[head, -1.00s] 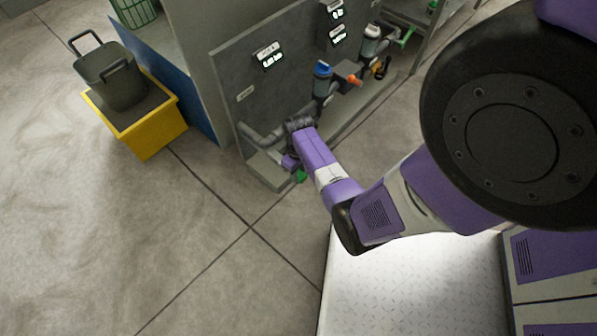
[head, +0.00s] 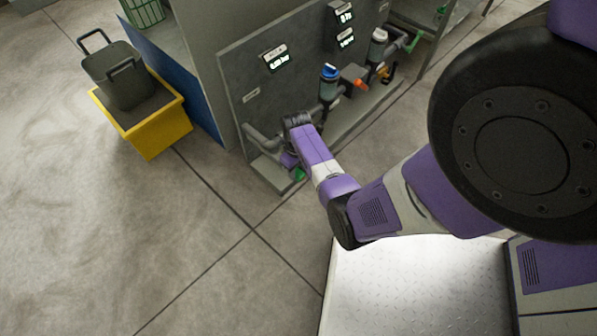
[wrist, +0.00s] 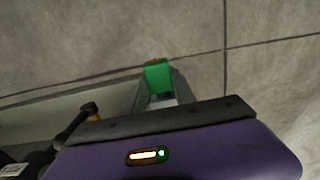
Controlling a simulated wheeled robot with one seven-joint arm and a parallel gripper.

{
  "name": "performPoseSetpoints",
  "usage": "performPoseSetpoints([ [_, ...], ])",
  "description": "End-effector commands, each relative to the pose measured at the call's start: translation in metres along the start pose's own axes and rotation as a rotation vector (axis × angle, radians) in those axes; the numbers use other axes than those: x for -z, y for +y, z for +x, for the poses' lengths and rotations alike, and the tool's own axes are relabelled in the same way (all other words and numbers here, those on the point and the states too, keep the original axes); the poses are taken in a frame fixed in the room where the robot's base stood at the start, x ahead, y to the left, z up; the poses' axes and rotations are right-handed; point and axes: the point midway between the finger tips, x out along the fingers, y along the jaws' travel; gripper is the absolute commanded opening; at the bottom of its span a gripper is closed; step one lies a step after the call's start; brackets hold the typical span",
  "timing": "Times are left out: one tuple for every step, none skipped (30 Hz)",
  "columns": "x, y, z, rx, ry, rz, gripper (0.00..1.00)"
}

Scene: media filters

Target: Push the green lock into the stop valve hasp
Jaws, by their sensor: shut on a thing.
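The green lock (wrist: 158,76) shows in the wrist view just beyond my gripper (wrist: 160,98), between its grey fingertips. My gripper is shut on it. In the head view a small part of the green lock (head: 299,174) shows beside the gripper, low at the near left end of the filter stand. The stop valve hasp is hidden or too small to make out. In the wrist view an orange-brown fitting (wrist: 90,109) with a black part sits left of the gripper. I cannot tell whether the lock touches the hasp.
The grey filter panel (head: 250,60) stands behind the pipework, with a blue-topped filter (head: 329,80) and an orange-handled valve (head: 361,84) to the right. A yellow cart (head: 150,132) with a dark bin stands at left. The floor in front is clear.

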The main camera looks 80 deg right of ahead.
Motion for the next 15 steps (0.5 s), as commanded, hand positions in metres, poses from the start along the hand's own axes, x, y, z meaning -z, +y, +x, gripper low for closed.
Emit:
performPoseSetpoints([
  [0.0018,0.0,0.0002,0.0,0.0,0.0,0.0],
  [0.0025,0.0,0.0002,0.0,0.0,0.0,0.0],
  [0.0035,0.0,0.0003,0.0,0.0,0.0,0.0],
  [0.0043,0.0,0.0003,0.0,0.0,0.0,0.0],
  [0.0051,0.0,0.0003,0.0,0.0,0.0,0.0],
  [0.0061,0.0,0.0003,0.0,0.0,0.0,0.0],
  [0.0057,-0.0001,0.0001,0.0,0.0,0.0,0.36],
  [0.0054,-0.0001,0.0,0.0,-0.001,0.0,0.42],
  [0.0053,-0.0001,0.0,0.0,-0.001,0.0,0.5],
  [0.0054,-0.0001,0.0,0.0,-0.001,0.0,0.56],
  [0.0054,-0.0001,0.0,0.0,-0.001,0.0,0.58],
  [0.0054,-0.0001,0.0,0.0,-0.001,0.0,0.58],
  [0.0054,-0.0001,0.0,0.0,0.0,0.0,0.58],
  [0.0054,-0.0001,0.0,0.0,0.0,0.0,0.58],
  [0.0054,-0.0001,0.0,0.0,0.0,0.0,0.58],
])
